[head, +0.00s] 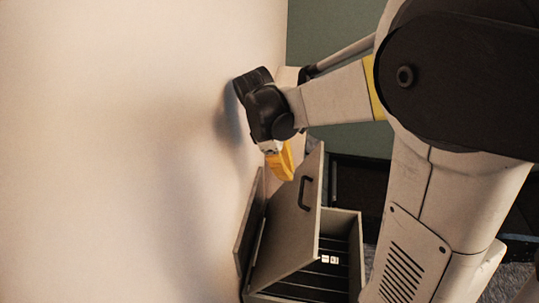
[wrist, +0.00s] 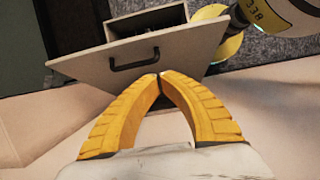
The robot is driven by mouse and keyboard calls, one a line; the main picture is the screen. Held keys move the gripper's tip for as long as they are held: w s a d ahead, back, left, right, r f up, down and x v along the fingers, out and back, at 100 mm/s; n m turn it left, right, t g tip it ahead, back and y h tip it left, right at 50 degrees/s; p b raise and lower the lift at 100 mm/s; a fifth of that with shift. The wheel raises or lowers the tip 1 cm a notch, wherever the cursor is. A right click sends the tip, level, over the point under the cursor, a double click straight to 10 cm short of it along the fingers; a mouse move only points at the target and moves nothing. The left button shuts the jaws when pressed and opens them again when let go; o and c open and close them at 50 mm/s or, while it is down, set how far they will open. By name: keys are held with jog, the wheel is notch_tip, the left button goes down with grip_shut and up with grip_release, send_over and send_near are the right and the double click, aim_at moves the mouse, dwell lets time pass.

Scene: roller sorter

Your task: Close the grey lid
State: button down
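The grey lid (head: 290,222) stands open, raised at a slant over its box, with a black handle (head: 305,192) on its face. It also shows in the wrist view (wrist: 190,50), with the handle (wrist: 135,60) just beyond my fingertips. My gripper (head: 288,176) has yellow fingers and is at the lid's upper edge, on its left side in the head view. In the wrist view the fingertips (wrist: 160,75) meet with nothing between them and overlap the lid's near edge. I cannot tell whether they touch it.
The grey box (head: 355,232) under the lid has dark rollers inside, with small white and red items (head: 328,259) on them. A grey panel (head: 249,226) stands left of the lid. A pale wall (head: 110,150) is close on the left.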

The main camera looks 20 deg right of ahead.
jog(key=b, duration=0.3)
send_over(311, 209)
jog(key=w+a, duration=0.2)
jog(key=a, duration=0.2)
notch_tip(311, 209, down, 10)
jog(key=shift+s+d+f, duration=0.2)
jog(key=shift+d+f, duration=0.05)
jog(key=shift+d, duration=0.25)
jog(key=shift+s+d+f, duration=0.2)
jog(key=shift+d, duration=0.25)
jog(key=shift+s+d+f, duration=0.25)
jog(key=shift+s+d, duration=0.15)
jog(key=shift+d, duration=0.15)
